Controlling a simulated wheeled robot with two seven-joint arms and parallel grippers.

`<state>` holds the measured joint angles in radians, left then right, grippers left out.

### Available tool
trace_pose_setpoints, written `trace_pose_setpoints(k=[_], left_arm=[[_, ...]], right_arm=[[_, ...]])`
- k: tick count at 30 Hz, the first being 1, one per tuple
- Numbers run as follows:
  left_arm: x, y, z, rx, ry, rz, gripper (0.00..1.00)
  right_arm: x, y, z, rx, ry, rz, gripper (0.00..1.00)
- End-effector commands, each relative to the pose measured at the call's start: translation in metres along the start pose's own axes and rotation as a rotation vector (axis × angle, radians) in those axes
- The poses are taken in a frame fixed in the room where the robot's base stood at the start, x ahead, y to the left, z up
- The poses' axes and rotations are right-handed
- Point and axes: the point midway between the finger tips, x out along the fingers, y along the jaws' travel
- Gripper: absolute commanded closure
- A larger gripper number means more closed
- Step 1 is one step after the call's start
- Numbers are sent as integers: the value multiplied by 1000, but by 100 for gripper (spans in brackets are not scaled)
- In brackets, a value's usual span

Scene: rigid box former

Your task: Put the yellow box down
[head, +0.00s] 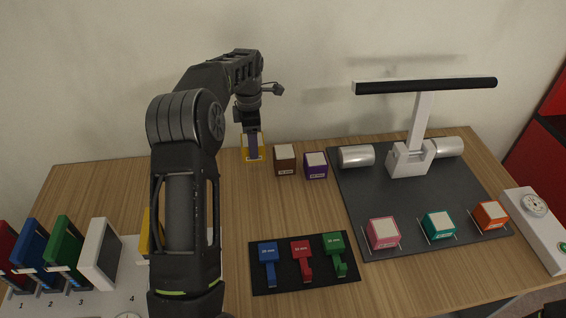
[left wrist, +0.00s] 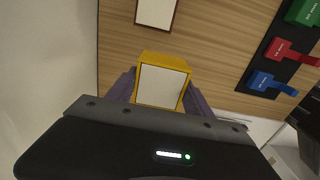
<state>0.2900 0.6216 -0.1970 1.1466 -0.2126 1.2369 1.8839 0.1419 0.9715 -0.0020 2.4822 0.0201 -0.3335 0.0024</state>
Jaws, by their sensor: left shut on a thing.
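The yellow box (head: 244,154) is at the back of the wooden table, left of the brown box, partly hidden by my gripper in the head view. My left gripper (head: 253,147) points down and is shut on it. In the left wrist view the yellow box (left wrist: 160,82) shows its pale top and yellow sides between the two fingers (left wrist: 160,90). I cannot tell whether its underside touches the table. My right gripper is in neither view.
A brown box (head: 285,160) and a purple box (head: 316,166) stand just right of the yellow box. A dark mat (head: 400,218) with a white-and-black fixture (head: 410,160) lies further right. A black tray (head: 285,284) of coloured pieces is in front. Upright coloured panels (head: 62,245) stand at left.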

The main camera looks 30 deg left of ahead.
Motion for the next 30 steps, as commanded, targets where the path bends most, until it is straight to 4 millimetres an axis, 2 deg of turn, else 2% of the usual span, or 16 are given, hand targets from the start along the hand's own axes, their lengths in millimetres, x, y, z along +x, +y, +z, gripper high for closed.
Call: trace_pose_setpoints(k=[7, 15, 26, 30], left_arm=[[6, 0, 0, 0, 0, -1, 87], [46, 0, 0, -1, 0, -2, 87], [51, 0, 0, 0, -1, 1, 87], [67, 0, -1, 0, 1, -2, 87]], right_arm=[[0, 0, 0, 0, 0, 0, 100], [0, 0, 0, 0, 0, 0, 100], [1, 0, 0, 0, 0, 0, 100], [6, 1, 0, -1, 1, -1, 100]])
